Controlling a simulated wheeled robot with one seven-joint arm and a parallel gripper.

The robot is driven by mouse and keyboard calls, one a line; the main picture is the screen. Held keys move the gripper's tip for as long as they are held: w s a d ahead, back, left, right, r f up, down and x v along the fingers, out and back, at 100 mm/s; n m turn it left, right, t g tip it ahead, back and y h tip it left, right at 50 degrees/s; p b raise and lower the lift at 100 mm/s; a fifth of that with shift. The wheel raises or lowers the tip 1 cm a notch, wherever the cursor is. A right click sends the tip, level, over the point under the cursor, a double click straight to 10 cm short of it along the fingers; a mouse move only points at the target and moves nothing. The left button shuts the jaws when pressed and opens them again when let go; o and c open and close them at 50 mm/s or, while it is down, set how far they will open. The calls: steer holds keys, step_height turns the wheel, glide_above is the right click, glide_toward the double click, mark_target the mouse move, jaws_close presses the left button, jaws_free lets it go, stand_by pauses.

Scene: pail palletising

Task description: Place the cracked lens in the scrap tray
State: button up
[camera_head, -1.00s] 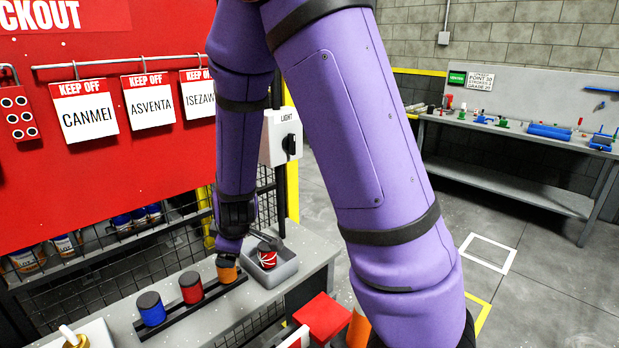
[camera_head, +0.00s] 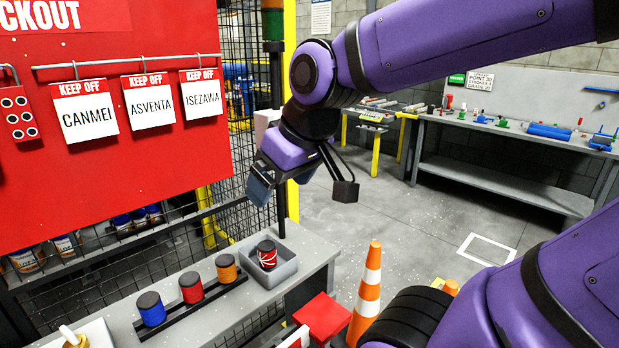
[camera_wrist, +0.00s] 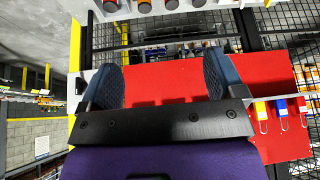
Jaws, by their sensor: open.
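The cracked lens (camera_head: 267,256) is a red cylinder with a dark cap and white crack-like lines. It stands inside the grey scrap tray (camera_head: 287,272) on the bench, tilted slightly if at all. My gripper (camera_head: 303,190) is open and empty, raised above and to the right of the tray, clear of the lens. In the wrist view my gripper (camera_wrist: 160,78) shows its two fingers wide apart with nothing between them. A red lens (camera_wrist: 110,5) shows cut off at the top edge there.
A dark rack (camera_head: 178,322) left of the tray holds blue (camera_head: 152,311), red (camera_head: 191,288) and orange (camera_head: 226,269) lenses. A red lockout board (camera_head: 110,180) and mesh fence stand behind. A traffic cone (camera_head: 368,290) stands right of the bench.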

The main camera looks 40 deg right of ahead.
steer(key=shift+m+h, duration=0.5)
steer(key=shift+m, duration=0.4)
steer(key=s, duration=0.1)
steer(key=s+r, duration=0.1)
steer(key=s, duration=0.1)
steer(key=s+d, duration=0.1)
steer(key=s, duration=0.1)
steer(key=shift+s+r, duration=0.2)
steer(key=shift+r, duration=0.2)
